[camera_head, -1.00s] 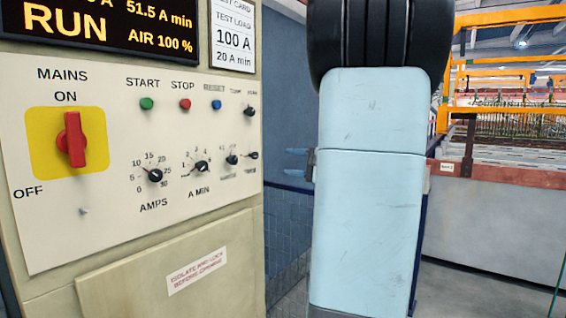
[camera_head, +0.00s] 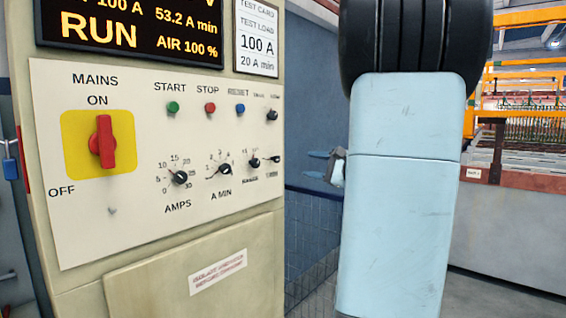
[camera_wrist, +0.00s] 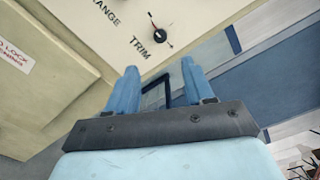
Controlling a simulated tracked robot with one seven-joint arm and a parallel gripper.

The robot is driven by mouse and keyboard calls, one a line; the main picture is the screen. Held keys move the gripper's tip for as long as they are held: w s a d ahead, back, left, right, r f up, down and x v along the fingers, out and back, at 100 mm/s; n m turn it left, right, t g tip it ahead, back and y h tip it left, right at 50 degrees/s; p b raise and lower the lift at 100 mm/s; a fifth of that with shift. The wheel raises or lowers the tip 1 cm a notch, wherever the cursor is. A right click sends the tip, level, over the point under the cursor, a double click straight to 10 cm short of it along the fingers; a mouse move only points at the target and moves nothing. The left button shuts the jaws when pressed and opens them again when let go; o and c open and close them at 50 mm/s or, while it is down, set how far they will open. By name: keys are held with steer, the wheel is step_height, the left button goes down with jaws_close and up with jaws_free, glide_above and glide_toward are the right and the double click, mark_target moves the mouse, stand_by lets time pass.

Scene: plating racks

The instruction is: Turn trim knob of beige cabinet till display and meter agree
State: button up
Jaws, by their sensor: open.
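The beige cabinet (camera_head: 160,280) stands at left in the head view. Its display (camera_head: 140,42) reads RUN, 100 A, 53.2 A min, AIR 100 %, with its top cut off. No meter shows. The trim knob (camera_wrist: 161,35), dark with a red mark, is at the top of the wrist view above the TRIM label; in the head view it is the small rightmost knob (camera_head: 275,159). My gripper (camera_wrist: 159,73) is open, with nothing between its blue fingers. It is apart from the trim knob, which shows beyond the fingertips. In the head view my arm hides most of the gripper.
Other controls share the panel: the red mains switch (camera_head: 102,142), the AMPS knob (camera_head: 180,177), the A MIN knob (camera_head: 226,170) and coloured buttons. A test card (camera_head: 257,40) reads 100 A, 20 A min. A blue tiled wall (camera_head: 312,215) stands right of the cabinet.

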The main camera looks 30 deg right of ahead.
mark_target(279, 160)
steer(key=x, duration=1.3)
steer(key=shift+f, duration=0.1)
steer(key=shift+c, duration=0.3)
jaws_close()
